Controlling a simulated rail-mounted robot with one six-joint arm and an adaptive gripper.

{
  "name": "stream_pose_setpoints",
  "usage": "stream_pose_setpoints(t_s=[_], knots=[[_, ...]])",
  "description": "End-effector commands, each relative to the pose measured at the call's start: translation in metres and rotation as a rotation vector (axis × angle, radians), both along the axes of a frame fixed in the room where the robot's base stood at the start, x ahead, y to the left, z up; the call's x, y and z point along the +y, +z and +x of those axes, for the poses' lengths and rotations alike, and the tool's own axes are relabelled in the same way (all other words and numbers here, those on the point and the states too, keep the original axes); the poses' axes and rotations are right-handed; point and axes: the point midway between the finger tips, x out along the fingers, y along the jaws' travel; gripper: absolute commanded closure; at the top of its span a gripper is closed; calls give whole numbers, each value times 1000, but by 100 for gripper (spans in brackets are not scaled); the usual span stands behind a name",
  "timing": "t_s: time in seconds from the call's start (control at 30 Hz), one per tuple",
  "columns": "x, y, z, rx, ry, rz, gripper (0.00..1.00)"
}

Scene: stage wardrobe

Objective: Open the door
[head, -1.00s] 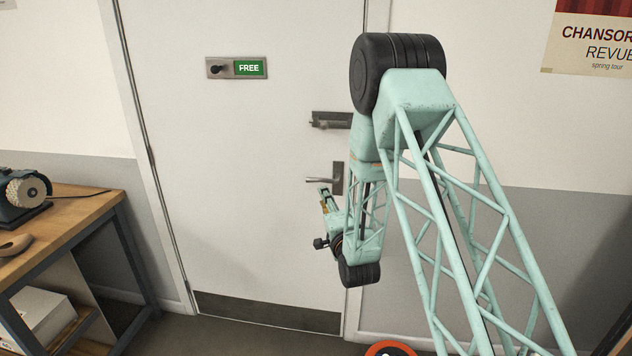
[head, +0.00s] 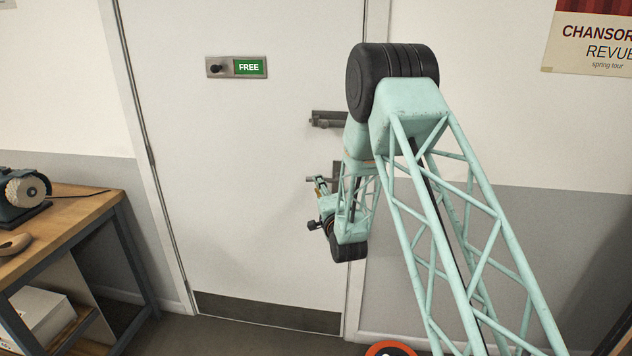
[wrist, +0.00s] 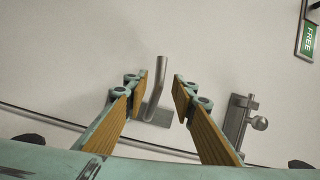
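The white door (head: 240,150) looks closed in its frame. Its lever handle plate (head: 338,168) is mostly covered by my arm in the head view. In the wrist view the grey metal lever (wrist: 157,85) stands between the two fingers of my gripper (wrist: 161,90), with a gap on each side. My gripper is open, and in the head view it (head: 321,187) is at the lever's height, in front of it. A barrel bolt (head: 328,119) is above the lever; it also shows in the wrist view (wrist: 240,116). I cannot tell whether it is engaged.
A "FREE" indicator with a dark knob (head: 236,67) is high on the door. A wooden workbench (head: 75,215) with a grinder-like machine (head: 26,190) stands at the left. A poster (head: 590,40) hangs on the right wall. Floor before the door's left part is clear.

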Motion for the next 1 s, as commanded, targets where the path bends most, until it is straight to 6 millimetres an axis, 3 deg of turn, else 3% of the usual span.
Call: stream_pose_setpoints(t_s=[0.4,0.9,1.0], knots=[[14,0,43,-1,0,0,76],[17,0,50,1,0,0,76],[17,0,50,1,0,0,84]])
